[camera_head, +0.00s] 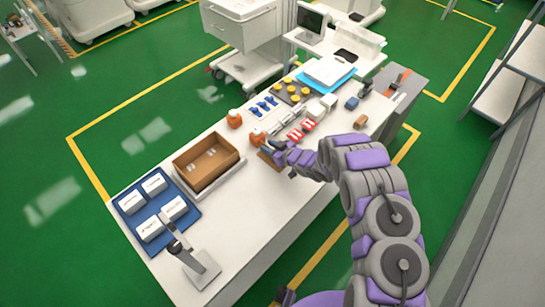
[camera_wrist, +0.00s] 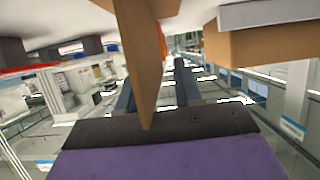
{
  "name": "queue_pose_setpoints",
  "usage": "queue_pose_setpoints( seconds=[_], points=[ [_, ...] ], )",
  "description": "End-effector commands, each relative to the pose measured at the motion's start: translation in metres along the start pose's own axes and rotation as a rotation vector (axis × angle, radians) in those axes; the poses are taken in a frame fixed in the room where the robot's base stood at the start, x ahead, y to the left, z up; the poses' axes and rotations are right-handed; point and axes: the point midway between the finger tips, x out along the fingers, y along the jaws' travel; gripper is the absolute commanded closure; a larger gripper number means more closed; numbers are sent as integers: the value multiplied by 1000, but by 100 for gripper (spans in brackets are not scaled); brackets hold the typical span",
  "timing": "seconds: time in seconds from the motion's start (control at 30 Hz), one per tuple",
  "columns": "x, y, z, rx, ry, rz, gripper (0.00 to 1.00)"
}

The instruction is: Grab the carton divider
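In the wrist view a thin brown cardboard panel, which looks like the carton divider (camera_wrist: 140,62), stands on edge between the two dark fingers of my gripper (camera_wrist: 156,88). It lies close to the left finger, and a gap shows between it and the right finger. My gripper is open around it. In the head view my gripper (camera_head: 273,150) is low over the white table's right edge, and a small brown piece of the divider (camera_head: 266,158) shows beside it. The rest is hidden by the gripper.
An open brown carton (camera_head: 204,162) sits in a white tray left of my gripper. A blue mat (camera_head: 157,210) with white boxes lies at the near left by a grey stand (camera_head: 200,270). Orange, blue, red and yellow items crowd the table beyond my gripper.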

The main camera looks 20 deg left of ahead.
Motion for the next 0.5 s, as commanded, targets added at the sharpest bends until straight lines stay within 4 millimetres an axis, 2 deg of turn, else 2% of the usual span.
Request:
queue_pose_setpoints(
  seconds=[0.07,0.4,0.5],
  points=[
    [0,0,0,0,0,0,66],
    [-2,1,0,2,1,0,98],
    [-2,1,0,2,1,0,100]
  ],
)
